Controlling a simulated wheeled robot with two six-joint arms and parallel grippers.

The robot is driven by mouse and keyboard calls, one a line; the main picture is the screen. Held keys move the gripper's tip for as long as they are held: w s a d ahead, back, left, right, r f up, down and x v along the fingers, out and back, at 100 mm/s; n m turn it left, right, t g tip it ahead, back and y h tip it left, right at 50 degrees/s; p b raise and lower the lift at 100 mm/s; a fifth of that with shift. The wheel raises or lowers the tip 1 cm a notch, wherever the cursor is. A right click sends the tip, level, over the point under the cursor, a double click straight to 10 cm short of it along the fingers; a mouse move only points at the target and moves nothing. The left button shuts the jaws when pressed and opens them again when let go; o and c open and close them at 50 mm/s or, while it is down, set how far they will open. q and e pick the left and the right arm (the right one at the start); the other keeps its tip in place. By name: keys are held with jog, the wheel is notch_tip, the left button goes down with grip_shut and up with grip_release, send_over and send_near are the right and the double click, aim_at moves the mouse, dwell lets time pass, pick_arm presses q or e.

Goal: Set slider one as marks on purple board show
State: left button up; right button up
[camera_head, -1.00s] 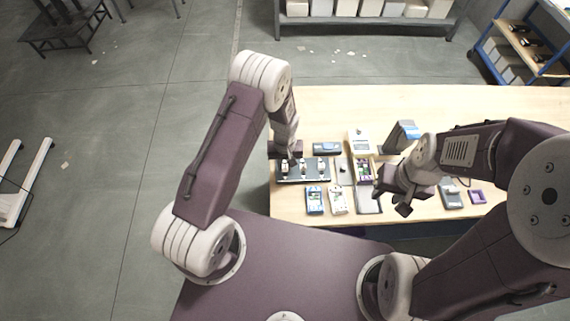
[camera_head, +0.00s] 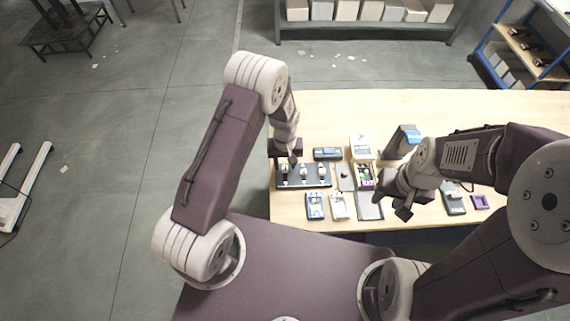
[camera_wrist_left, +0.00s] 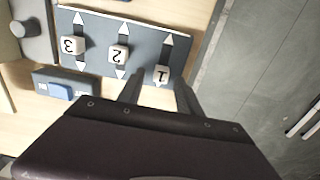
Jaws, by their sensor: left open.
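The dark slider panel (camera_head: 310,184) lies on the table under my left gripper. In the left wrist view the panel (camera_wrist_left: 142,54) shows three white knobs, upside down, numbered 3, 2 and 1, each on a track with white arrowheads at its ends. The slider one knob (camera_wrist_left: 161,75) is near the end of its track closest to my gripper. My left gripper (camera_wrist_left: 158,92) is open, with one finger on each side of that track's end; I cannot tell whether either touches the knob. My right gripper (camera_head: 390,205) looks open and empty over the table. I cannot pick out the purple board or its marks.
A small purple frame (camera_head: 480,201) lies at the right. The table's back (camera_head: 330,110) is clear.

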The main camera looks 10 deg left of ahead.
aim_at(285, 166)
pick_arm(q)
notch_tip(285, 166, up, 8)
jog(key=b, duration=0.1)
jog(key=shift+b, duration=0.3)
jog(key=shift+a, duration=0.1)
jog(key=a+r+t+b, duration=0.2)
jog(key=a+r+b, duration=0.1)
jog(key=r+b, duration=0.15)
jog(key=s+a+m, duration=0.2)
jog(key=s+m, duration=0.1)
jog(key=s, duration=1.1)
jog(key=shift+s+a+f+g, duration=0.15)
jog(key=shift+a+f+g, duration=0.05)
jog(key=shift+a+g, duration=0.2)
